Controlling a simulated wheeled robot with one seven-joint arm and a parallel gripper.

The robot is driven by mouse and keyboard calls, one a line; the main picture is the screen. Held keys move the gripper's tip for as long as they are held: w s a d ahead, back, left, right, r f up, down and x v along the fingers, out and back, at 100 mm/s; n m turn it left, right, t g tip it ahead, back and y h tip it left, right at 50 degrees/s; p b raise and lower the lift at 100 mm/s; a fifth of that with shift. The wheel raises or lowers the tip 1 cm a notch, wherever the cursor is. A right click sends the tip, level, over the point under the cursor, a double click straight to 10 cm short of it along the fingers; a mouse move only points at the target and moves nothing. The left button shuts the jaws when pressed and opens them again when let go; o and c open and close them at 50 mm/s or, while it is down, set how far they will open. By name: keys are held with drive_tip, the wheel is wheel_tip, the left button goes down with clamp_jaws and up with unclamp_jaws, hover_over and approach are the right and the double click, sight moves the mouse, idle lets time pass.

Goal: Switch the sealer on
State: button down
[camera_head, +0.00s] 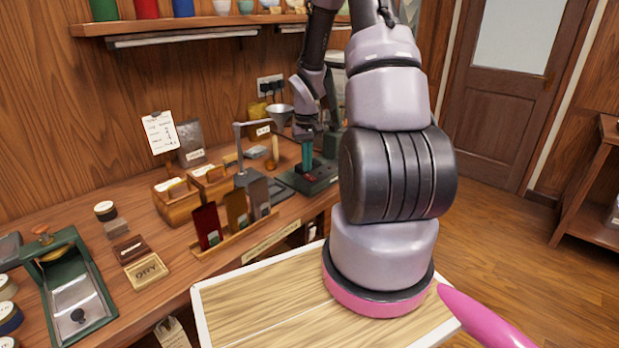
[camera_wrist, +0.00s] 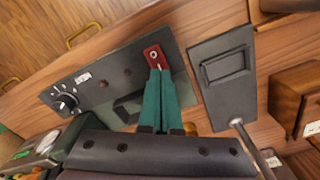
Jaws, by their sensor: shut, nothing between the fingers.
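The sealer, a dark box with a green side, is on the bench in the head view (camera_head: 318,181), below my gripper. In the wrist view its grey top panel (camera_wrist: 105,88) has a round dial (camera_wrist: 64,103), a small white label and a red switch plate (camera_wrist: 152,52) with a small metal toggle. My gripper (camera_wrist: 157,71), with teal fingers, is shut and empty. Its fingertips are right at the near edge of the red plate; I cannot tell whether they touch the toggle. The gripper also shows in the head view (camera_head: 306,168), pointing down.
A lever press (camera_head: 241,150) stands left of the sealer; its dark plate (camera_wrist: 222,78) is close to my fingers. A pale wooden tray (camera_head: 240,310) is in front.

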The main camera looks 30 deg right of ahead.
drive_tip(key=shift+f, duration=0.85)
idle(0.7)
drive_tip(key=shift+r, duration=3.5)
wheel_tip(320, 180, up, 18)
drive_tip(key=m+t, duration=0.1)
drive_tip(key=t, duration=0.2)
hover_over(307, 175)
drive_tip(key=s+a, duration=0.6)
drive_tip(key=s+a+r+m+t+y, duration=0.1)
drive_tip(key=s+a+r+t+y, duration=0.1)
drive_tip(key=s+a+r+t, duration=0.2)
drive_tip(key=s+a+r, duration=0.3)
drive_tip(key=s+r, duration=0.4)
drive_tip(key=s, duration=0.2)
drive_tip(key=shift+s+a+r, duration=0.2)
drive_tip(key=shift+s+r, duration=0.15)
drive_tip(key=shift+s, duration=0.05)
